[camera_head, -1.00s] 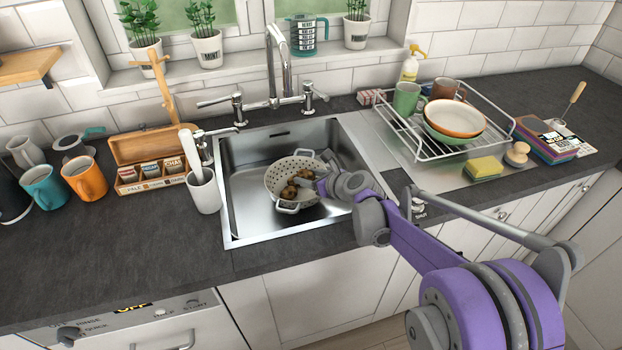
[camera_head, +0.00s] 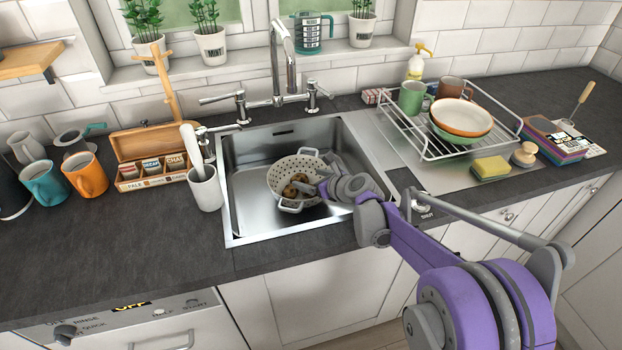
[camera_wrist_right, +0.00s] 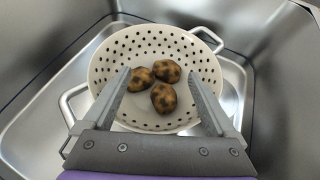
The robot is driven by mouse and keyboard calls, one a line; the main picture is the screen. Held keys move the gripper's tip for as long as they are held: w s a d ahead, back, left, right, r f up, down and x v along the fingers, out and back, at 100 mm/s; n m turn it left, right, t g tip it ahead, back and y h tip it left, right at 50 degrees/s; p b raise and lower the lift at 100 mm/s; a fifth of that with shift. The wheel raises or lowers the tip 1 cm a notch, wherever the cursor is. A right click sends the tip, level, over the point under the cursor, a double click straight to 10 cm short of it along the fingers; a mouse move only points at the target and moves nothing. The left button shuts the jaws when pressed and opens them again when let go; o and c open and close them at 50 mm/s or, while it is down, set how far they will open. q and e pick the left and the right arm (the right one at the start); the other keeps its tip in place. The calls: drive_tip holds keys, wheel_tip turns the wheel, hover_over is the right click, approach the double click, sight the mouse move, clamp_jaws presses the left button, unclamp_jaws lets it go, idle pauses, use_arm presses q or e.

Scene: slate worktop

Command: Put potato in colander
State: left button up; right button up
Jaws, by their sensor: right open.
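A cream colander (camera_head: 285,172) with holes and two handles sits in the sink. In the right wrist view, three brown, dark-spotted potatoes (camera_wrist_right: 163,97) lie together inside the colander (camera_wrist_right: 108,62). My right gripper (camera_head: 312,188) reaches into the sink at the colander's right side, partly covering it. In the right wrist view its two fingers (camera_wrist_right: 164,80) are spread apart over the colander, one on each side of the potatoes, with nothing held between them. Whether the fingertips touch the colander or potatoes is unclear. My left gripper is not in view.
The steel sink (camera_head: 240,205) surrounds the colander, with a tap (camera_head: 281,70) behind it. A utensil pot (camera_head: 205,190) stands at the sink's left edge. A dish rack (camera_head: 400,125) with bowls and mugs is to the right. The front left worktop (camera_head: 120,250) is clear.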

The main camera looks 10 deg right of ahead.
drive_tip(key=v, duration=1)
drive_tip(key=shift+s+d+r+p, duration=0.15)
drive_tip(key=shift+s+d+p, duration=0.05)
drive_tip(key=shift+s+p, duration=0.2)
drive_tip(key=s+r+p, duration=0.4)
drive_tip(key=r+p, duration=0.1)
drive_tip(key=r, duration=0.1)
drive_tip(key=shift+s, duration=0.4)
drive_tip(key=shift+d, duration=0.1)
idle(0.3)
